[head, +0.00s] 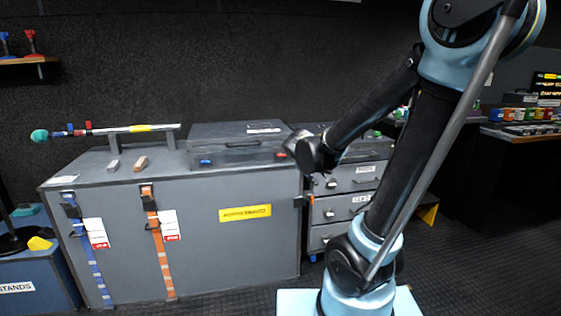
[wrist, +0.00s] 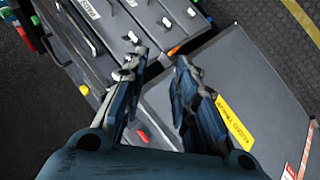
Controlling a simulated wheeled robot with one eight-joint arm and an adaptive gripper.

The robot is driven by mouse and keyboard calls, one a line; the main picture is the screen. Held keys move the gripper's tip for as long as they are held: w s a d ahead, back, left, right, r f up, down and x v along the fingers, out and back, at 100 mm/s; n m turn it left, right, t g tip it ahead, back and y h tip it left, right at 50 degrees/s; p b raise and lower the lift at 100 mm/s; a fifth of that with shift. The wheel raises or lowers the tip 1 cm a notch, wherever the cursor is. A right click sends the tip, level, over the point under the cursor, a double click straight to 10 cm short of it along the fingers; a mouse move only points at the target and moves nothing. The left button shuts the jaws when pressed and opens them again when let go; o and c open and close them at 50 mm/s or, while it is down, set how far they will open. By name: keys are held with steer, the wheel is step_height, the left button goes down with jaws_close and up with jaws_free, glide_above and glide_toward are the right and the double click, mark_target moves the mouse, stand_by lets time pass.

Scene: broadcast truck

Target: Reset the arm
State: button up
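My gripper (wrist: 163,62) shows in the wrist view with its two fingers apart and nothing between them. Beyond the fingers are the grey case (wrist: 240,75) with a yellow label and the drawer unit (wrist: 120,25), both seen tilted. In the head view my arm rises from its base at the lower right, bends at the top and comes down leftward. Its dark lower end is in front of the drawer unit (head: 345,207). I cannot make out the fingers there.
A long grey cabinet (head: 200,250) with blue and orange straps stands at the left. On it are a flat dark case (head: 237,130) and a pole (head: 110,130) on supports. A desk with coloured items (head: 520,115) is at the right. Dark floor (head: 470,270) is open at the lower right.

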steer(key=s+d+f+m+g+y, duration=0.1)
steer(key=s+d+f+m+g, duration=0.1)
steer(key=s, duration=0.6)
steer(key=s+d+f+m+g+y, duration=0.1)
steer(key=s+f+m+g, duration=0.1)
steer(key=s, duration=0.6)
steer(key=s+d+f+m+g+y, duration=0.2)
steer(key=s+f, duration=0.1)
steer(key=s, duration=0.5)
steer(key=shift+s+d+m, duration=0.3)
steer(key=shift+d+m, duration=0.05)
steer(key=shift+m, duration=0.05)
steer(key=shift+f, duration=0.1)
